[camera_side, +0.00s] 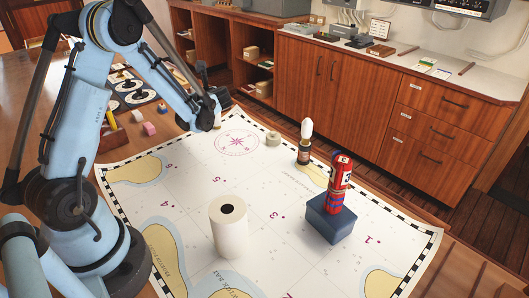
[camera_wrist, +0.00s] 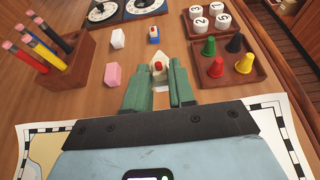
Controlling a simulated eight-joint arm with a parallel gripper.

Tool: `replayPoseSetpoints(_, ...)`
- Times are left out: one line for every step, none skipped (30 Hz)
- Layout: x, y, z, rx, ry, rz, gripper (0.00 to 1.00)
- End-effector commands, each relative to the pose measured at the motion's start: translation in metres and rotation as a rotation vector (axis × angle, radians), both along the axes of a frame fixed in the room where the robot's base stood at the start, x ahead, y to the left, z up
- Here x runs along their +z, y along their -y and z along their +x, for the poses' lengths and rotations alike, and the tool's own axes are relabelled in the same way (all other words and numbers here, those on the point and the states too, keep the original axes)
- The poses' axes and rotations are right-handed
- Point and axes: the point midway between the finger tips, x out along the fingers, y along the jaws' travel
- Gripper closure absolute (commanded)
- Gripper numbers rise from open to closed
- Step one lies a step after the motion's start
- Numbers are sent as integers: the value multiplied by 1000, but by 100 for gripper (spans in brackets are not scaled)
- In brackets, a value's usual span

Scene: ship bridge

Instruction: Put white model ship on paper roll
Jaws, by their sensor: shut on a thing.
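My gripper (camera_wrist: 158,75) is shut on a small white model ship (camera_wrist: 158,64) with a red part on top, seen between the green fingers in the wrist view. The fingers hide the ship's sides. In the side view the fingers and ship are hard to make out at the arm's dark end. The white paper roll (camera_side: 229,230) stands upright on the chart at front centre of the side view, with its dark core hole facing up. It is well apart from my gripper.
A pencil box (camera_wrist: 55,55), a pink block (camera_wrist: 112,75), a white block (camera_wrist: 117,38), a blue-white-red model (camera_wrist: 153,35) and a tray of coloured pawns (camera_wrist: 228,67) surround the gripper. A white-topped bottle (camera_side: 304,145) and red cylinder (camera_side: 340,180) on a blue box (camera_side: 331,218) stand right of the roll.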

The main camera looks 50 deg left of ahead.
Motion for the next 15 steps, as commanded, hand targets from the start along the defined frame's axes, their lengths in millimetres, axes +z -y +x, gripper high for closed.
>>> replayPoseSetpoints(-7,-12,-4,6,1,0,100)
replayPoseSetpoints(-11,-18,-6,6,1,0,100)
replayPoseSetpoints(-16,-26,-8,5,0,1,100)
replayPoseSetpoints(-19,-32,-10,4,0,1,100)
replayPoseSetpoints(-23,-37,-11,4,0,1,100)
replayPoseSetpoints(-27,-43,-13,4,1,0,100)
replayPoseSetpoints(-30,-48,-14,4,1,0,100)
replayPoseSetpoints(-32,-51,-15,2,0,0,100)
replayPoseSetpoints(-35,-56,-16,2,0,0,100)
replayPoseSetpoints(-36,-58,-17,1,1,0,100)
replayPoseSetpoints(-38,-60,-17,0,1,0,100)
replayPoseSetpoints(-39,-62,-18,0,1,0,100)
replayPoseSetpoints(-40,-63,-18,-1,0,0,100)
replayPoseSetpoints(-41,-64,-18,-1,0,0,100)
replayPoseSetpoints(-43,-64,-18,-1,0,0,100)
